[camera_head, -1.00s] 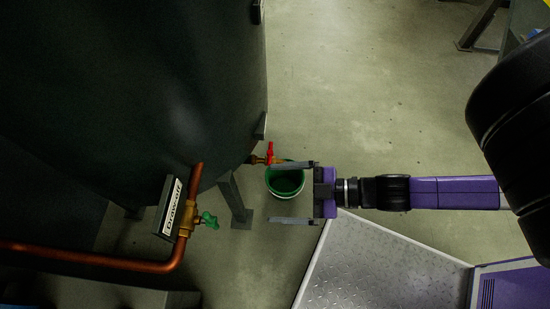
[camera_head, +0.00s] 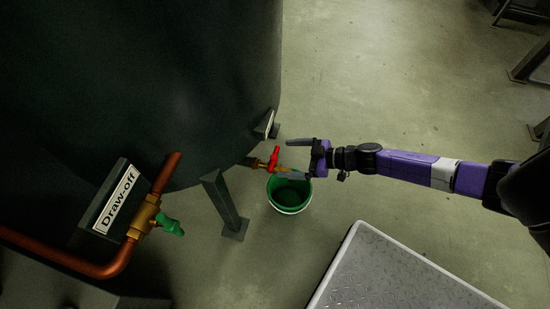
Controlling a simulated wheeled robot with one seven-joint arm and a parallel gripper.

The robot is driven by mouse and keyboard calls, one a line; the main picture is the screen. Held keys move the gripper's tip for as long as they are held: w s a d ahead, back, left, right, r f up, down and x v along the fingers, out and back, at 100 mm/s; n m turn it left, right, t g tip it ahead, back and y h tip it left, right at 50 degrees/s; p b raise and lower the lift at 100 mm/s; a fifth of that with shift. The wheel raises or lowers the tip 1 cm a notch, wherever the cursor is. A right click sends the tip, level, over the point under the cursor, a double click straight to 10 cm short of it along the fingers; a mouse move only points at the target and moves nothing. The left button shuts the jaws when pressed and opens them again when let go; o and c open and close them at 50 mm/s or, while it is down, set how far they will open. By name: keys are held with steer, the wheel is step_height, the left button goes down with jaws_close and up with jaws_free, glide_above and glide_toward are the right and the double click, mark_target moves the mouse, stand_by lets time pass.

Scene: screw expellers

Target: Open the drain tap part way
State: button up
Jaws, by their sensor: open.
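The tap with a red handle (camera_head: 274,157) and a brass body (camera_head: 260,164) sticks out low on the right side of the dark tank, above a green bucket (camera_head: 290,206). I take it as the drain tap. My gripper (camera_head: 284,158) is open and comes in from the right. Its two fingers point left, one above and one below the red handle in the picture. The handle lies at or just beyond the fingertips; I cannot tell whether they touch it. The lower finger covers part of the tap's outlet end and overlaps the bucket's rim in view.
A second valve with a green handle (camera_head: 171,226) sits on a copper pipe (camera_head: 70,255), beside a "Draw-off" sign (camera_head: 117,199). A tank leg (camera_head: 224,205) stands left of the bucket. A metal-plate platform (camera_head: 385,275) lies at the lower right. The floor at upper right is open.

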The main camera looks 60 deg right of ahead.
mark_target(274, 158)
steer(key=b+x, duration=0.1)
steer(key=x, duration=0.5)
steer(key=shift+b, duration=0.35)
steer(key=shift+c, duration=0.2)
steer(key=c, duration=1.1)
